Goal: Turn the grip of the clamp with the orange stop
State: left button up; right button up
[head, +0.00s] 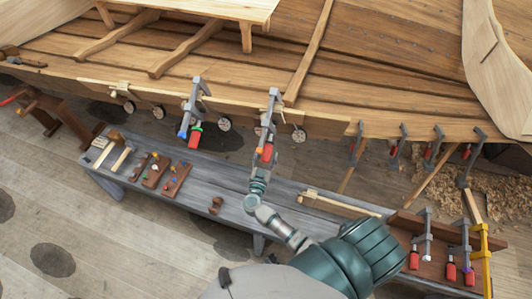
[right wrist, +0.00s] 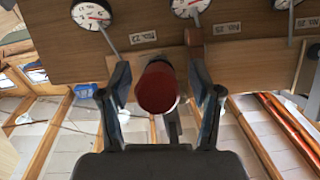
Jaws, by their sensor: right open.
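The clamp with the orange stop (head: 273,103) hangs on the plank edge of the hull, in the middle of the head view. Its orange stop (head: 259,150) shows low on it, beside its red grip (head: 268,153). My right gripper (head: 262,168) is just below that grip. In the right wrist view the round end of the red grip (right wrist: 157,90) sits between the two open fingers of my right gripper (right wrist: 163,82), with a visible gap at each side. The orange stop cannot be made out there. My left gripper is out of view.
Another clamp (head: 194,100) with blue and green parts hangs to the left. Several dials (head: 225,124) line the plank. The grey bench (head: 235,195) below holds tools and a mallet (head: 335,203). More clamps stand in a rack (head: 440,250) at the lower right.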

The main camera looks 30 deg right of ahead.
jog(key=shift+x, duration=0.85)
jog(key=shift+d+f, duration=0.1)
jog(key=shift+d, duration=0.1)
jog(key=shift+s+a, duration=0.1)
jog(key=shift+a, duration=0.2)
jog(key=c, duration=1.2)
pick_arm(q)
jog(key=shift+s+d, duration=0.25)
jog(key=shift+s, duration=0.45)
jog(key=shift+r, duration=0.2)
pick_arm(e)
jog(key=shift+d, duration=0.1)
